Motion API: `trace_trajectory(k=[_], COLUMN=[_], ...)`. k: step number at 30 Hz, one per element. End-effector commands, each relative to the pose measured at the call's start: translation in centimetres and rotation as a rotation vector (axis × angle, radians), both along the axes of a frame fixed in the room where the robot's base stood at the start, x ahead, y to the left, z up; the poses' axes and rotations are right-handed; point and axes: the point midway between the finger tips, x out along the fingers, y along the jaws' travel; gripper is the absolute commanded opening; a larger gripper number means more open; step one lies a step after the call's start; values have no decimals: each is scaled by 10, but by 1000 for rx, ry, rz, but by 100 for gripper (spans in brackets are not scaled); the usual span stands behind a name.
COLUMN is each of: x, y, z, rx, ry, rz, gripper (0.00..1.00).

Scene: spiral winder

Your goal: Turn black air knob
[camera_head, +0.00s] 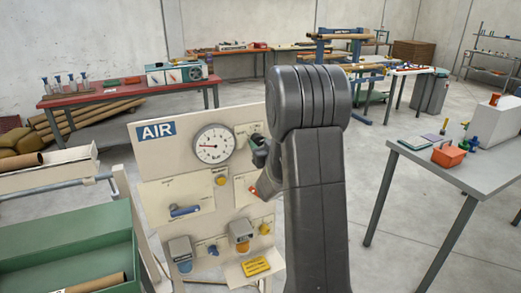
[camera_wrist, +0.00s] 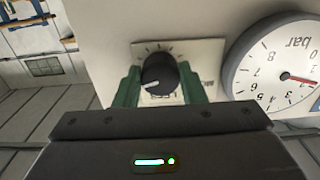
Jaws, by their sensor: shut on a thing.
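The black air knob (camera_wrist: 158,72) sits on a light plate with tick marks on the panel, in the wrist view. Its white pointer line points to the lower left there. My gripper (camera_wrist: 161,82) has its green fingers on the left and right of the knob and is shut on it. In the head view my gripper (camera_head: 258,150) is at the panel (camera_head: 150,160), right of the gauge, partly hidden behind my arm. The knob itself cannot be made out there.
The round gauge (camera_head: 213,145) is close beside my gripper; it also shows in the wrist view (camera_wrist: 282,62). A green bin (camera_head: 70,245) stands left, a grey table (camera_head: 470,165) right.

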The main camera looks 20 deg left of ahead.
Motion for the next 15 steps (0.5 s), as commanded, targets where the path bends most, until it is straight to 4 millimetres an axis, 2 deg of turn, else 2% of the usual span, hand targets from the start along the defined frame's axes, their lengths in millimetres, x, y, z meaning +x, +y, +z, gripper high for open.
trace_trajectory(k=[3,15], x=[-1,-1], y=[0,1], z=[-5,-2], rx=[67,315], ry=[75,367], rz=[1,0], gripper=[14,14])
